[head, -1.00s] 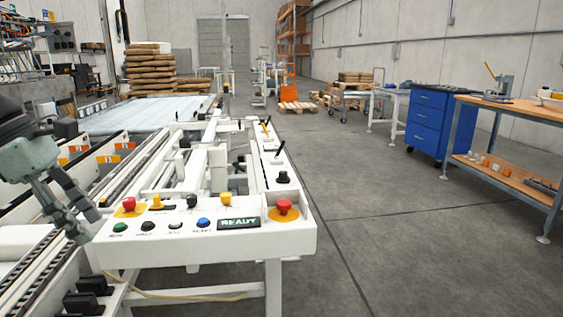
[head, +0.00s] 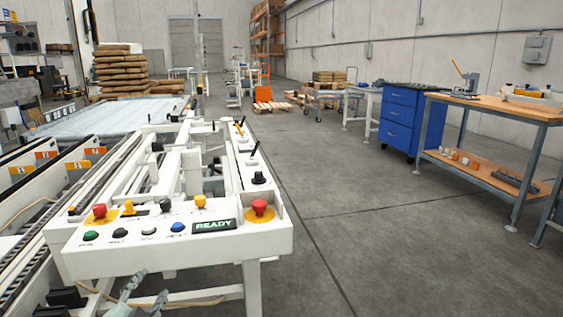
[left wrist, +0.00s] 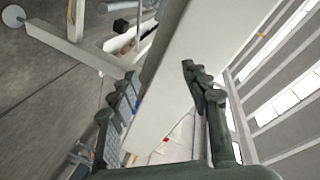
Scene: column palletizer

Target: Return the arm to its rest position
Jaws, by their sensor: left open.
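My left gripper (head: 143,294) shows only by its grey-green fingers at the bottom edge of the head view, low in front of the white control panel (head: 180,255). The rest of that arm is out of the picture. In the left wrist view the two dark fingers (left wrist: 155,98) stand apart with nothing held between them. A white machine surface (left wrist: 190,45) lies beyond the fingers, seen at a steep tilt. My right gripper is not in view.
The panel carries a red mushroom button (head: 260,207), several other buttons and a lit READY display (head: 214,225). Conveyor rails (head: 60,225) run along the left. A blue drawer cabinet (head: 408,118) and a workbench (head: 500,105) stand at right. The grey floor between is clear.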

